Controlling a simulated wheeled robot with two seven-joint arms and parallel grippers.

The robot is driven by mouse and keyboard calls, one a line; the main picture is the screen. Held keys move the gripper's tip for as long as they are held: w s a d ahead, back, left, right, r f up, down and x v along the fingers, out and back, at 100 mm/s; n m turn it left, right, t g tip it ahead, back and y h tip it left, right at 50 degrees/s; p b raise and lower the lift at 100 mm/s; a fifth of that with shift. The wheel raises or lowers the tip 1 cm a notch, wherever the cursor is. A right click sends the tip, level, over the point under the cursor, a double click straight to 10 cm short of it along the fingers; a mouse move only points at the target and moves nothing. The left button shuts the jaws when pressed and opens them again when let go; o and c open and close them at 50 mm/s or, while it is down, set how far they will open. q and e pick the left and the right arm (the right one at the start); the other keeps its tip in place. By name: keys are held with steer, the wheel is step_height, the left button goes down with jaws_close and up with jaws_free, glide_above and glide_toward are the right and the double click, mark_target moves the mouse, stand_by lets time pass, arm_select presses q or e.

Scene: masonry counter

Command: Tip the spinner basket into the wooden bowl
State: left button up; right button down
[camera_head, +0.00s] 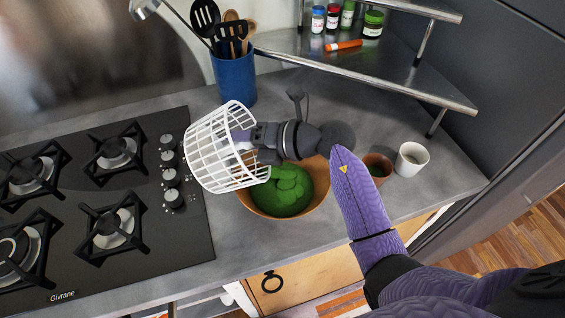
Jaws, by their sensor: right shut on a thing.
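The spinner basket (212,152) is a white open-grid basket. My right gripper (246,141) is shut on its rim side and holds it tilted on its side above the counter, between the hob and the bowl. The wooden bowl (310,206) stands on the counter below and to the right of the basket. Green leafy stuff (283,190) lies in the bowl. The basket and gripper cover the bowl's far left part. I cannot tell whether the basket touches the bowl. My left gripper does not show.
A black gas hob (150,242) lies to the left. A blue utensil holder (236,78) stands behind. A white cup (411,159) and a brown cup (377,167) stand to the right of the bowl. A metal corner shelf (400,85) with jars overhangs the back right.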

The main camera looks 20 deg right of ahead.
mark_target(203, 137)
steer(key=h+p, duration=0.1)
steer(key=p, duration=0.2)
steer(key=a+r+h+p, duration=0.1)
steer(key=p, duration=0.2)
steer(key=r+g+h+p, duration=0.1)
steer(key=p, duration=0.2)
steer(key=shift+w+a+r+n, duration=0.1)
steer(key=shift+w+a+n, duration=0.15)
steer(key=shift+a+n, duration=0.15)
steer(key=a+h+p, duration=0.2)
steer(key=p, duration=0.2)
steer(key=shift+w+n+g+p, duration=0.15)
steer(key=shift+n+g+p, duration=0.15)
steer(key=shift+g+p, duration=0.1)
steer(key=a+h, duration=0.1)
steer(key=a+h+p, duration=0.1)
steer(key=a, duration=0.1)
steer(key=shift+w+f+n+g+h, duration=0.3)
steer(key=shift+g+h, duration=0.1)
steer(key=a+f+h+b, duration=0.1)
steer(key=b, duration=0.1)
steer(key=a+f+h+b, duration=0.1)
steer(key=b, duration=0.1)
steer(key=a+f+h+b, duration=0.1)
steer(key=b, duration=0.1)
steer(key=shift+w+f+n+g+h+b, duration=0.25)
steer(key=shift+n+g+h+b, duration=0.05)
steer(key=shift+n+h, duration=0.1)
